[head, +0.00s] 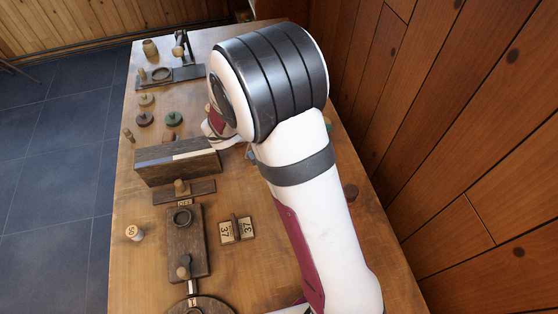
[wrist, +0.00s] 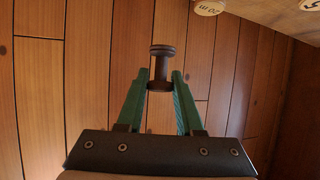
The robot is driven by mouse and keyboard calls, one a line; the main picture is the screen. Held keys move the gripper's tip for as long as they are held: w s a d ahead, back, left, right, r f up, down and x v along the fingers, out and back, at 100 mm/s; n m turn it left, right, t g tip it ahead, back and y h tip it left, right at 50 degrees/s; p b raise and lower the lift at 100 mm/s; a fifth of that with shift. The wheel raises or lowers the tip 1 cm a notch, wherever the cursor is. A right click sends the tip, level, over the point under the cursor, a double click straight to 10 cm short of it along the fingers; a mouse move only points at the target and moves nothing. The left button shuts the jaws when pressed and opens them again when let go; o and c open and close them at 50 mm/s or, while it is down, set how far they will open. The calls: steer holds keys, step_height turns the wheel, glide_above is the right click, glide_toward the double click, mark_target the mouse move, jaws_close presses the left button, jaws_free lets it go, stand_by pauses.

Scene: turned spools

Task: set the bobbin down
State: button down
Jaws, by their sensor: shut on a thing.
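In the wrist view my gripper (wrist: 160,82) has two green fingers shut on a dark brown bobbin (wrist: 161,50). The bobbin has a wide round end and a narrower waist, and it sticks out beyond the fingertips with wooden wall planks behind it. In the head view my white arm covers the middle of the table, and neither the gripper's fingers nor the held bobbin can be made out there.
The wooden table (head: 150,285) holds an upright dark board (head: 155,171), a dark block with a ring (head: 184,245), number plates (head: 227,232) and a spool marked 50 (head: 133,232). Several small spools and a dark stand (head: 185,76) lie farther back. A plank wall (head: 470,130) bounds the right.

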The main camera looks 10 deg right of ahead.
step_height(320, 180, down, 5)
steer(key=s+d+m+g, duration=0.1)
steer(key=s+d, duration=0.1)
steer(key=d, duration=0.1)
steer(key=w+a+f, duration=0.2)
steer(key=a, duration=0.1)
steer(key=w+a+f, duration=0.2)
steer(key=a, duration=0.1)
steer(key=w+a+f, duration=0.2)
steer(key=a+f, duration=0.1)
steer(key=a, duration=0.1)
steer(key=shift+w, duration=0.3)
steer(key=shift+f, duration=1.95)
steer(key=shift+f, duration=0.15)
steer(key=c, duration=0.6)
jaws_free()
steer(key=shift+o, duration=0.2)
